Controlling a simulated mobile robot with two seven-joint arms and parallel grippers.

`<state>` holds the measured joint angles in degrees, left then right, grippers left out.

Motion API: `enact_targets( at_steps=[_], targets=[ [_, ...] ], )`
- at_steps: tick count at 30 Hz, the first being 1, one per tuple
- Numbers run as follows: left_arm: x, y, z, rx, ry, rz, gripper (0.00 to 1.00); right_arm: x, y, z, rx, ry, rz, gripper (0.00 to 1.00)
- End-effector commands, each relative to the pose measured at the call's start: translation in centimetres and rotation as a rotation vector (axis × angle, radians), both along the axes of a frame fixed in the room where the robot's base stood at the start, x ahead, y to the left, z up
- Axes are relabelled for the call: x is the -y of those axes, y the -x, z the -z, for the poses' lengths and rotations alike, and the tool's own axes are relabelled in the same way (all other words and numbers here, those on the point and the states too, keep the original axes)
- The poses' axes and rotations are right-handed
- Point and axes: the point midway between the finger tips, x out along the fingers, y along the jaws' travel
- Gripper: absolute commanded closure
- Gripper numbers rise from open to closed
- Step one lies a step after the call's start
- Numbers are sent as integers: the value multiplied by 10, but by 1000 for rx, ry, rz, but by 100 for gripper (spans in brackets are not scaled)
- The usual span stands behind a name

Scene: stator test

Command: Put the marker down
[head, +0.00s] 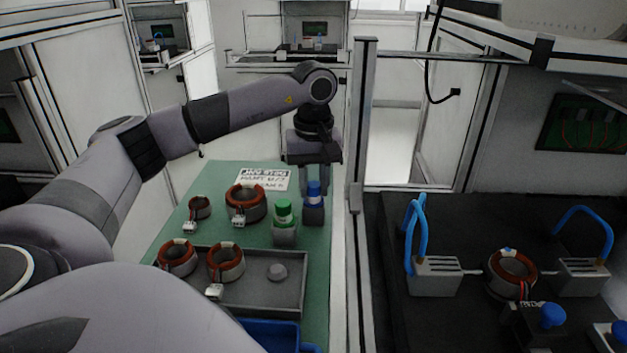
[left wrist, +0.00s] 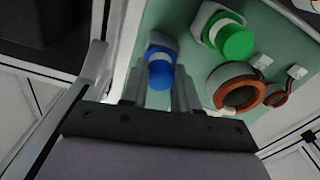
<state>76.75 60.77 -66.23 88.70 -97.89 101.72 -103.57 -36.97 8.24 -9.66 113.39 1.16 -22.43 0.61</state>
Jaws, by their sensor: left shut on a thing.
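The blue marker (head: 314,195) is upright at its grey holder (head: 313,215) on the green mat, at the far right of the mat. My left gripper (head: 314,178) points down over it from behind. In the left wrist view the blue marker (left wrist: 161,72) sits between the two fingers of my left gripper (left wrist: 158,92), which is shut on it. The grey holder (left wrist: 161,41) shows just beyond the marker there. Whether the marker's lower end is fully seated in the holder is hidden. My right gripper is in neither view.
A green marker (head: 283,211) stands in its own holder close to the left. Copper-wound stators (head: 245,203) stand on the mat and in a grey tray (head: 289,300). A metal post (head: 360,130) rises just right of the mat. A lettered card (head: 263,179) lies behind.

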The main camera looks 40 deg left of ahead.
Motion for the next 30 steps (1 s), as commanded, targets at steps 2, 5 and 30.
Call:
enact_targets(
  at_steps=[2, 5, 30],
  targets=[
    [0, 0, 1, 1, 0, 0, 57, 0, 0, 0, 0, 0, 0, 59],
    [0, 0, 0, 1, 0, 0, 44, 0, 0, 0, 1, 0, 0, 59],
    [2, 0, -109, 6, 1, 1, 44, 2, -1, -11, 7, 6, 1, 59]
  ],
)
